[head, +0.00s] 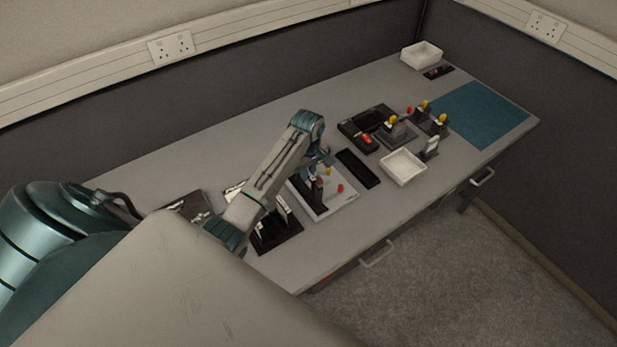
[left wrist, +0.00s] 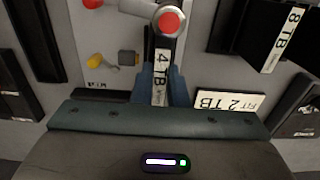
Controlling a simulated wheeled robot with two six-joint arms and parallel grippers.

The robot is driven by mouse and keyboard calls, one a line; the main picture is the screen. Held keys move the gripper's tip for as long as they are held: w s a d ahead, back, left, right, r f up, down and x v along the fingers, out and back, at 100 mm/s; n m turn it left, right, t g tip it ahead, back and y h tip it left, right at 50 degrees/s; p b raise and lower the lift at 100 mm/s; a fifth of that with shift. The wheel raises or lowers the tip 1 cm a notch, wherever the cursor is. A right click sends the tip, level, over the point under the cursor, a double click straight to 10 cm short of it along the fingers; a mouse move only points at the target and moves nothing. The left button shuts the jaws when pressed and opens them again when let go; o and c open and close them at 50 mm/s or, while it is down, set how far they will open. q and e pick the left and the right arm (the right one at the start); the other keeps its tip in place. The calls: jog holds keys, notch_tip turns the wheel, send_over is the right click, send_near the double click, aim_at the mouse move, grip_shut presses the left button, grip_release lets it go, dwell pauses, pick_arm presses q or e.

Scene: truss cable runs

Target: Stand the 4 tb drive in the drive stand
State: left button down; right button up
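My left gripper (head: 318,158) is over the light panel with red knobs. In the left wrist view its blue fingers (left wrist: 162,88) are closed on both sides of the 4 tb drive (left wrist: 160,72), a dark slab with a white label. A dark upright shape below the gripper in the head view looks like this drive. Left of the panel, a black holder (head: 275,240) carries dark pieces with white labels; I cannot tell surely whether it is the drive stand. My right gripper is not in view.
The light panel (head: 322,207) bears red and yellow knobs; one red knob (left wrist: 169,22) is close to the held drive. A black slab (head: 357,169), a white tray (head: 403,167) and a dark tray (head: 352,128) lie rightward. A blue mat (head: 488,112) is clear.

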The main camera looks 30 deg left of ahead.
pick_arm(q)
jog(key=shift+r, duration=0.1)
jog(key=shift+r+p, duration=0.55)
jog(key=shift+r, duration=3.85)
jog(key=shift+f, duration=0.1)
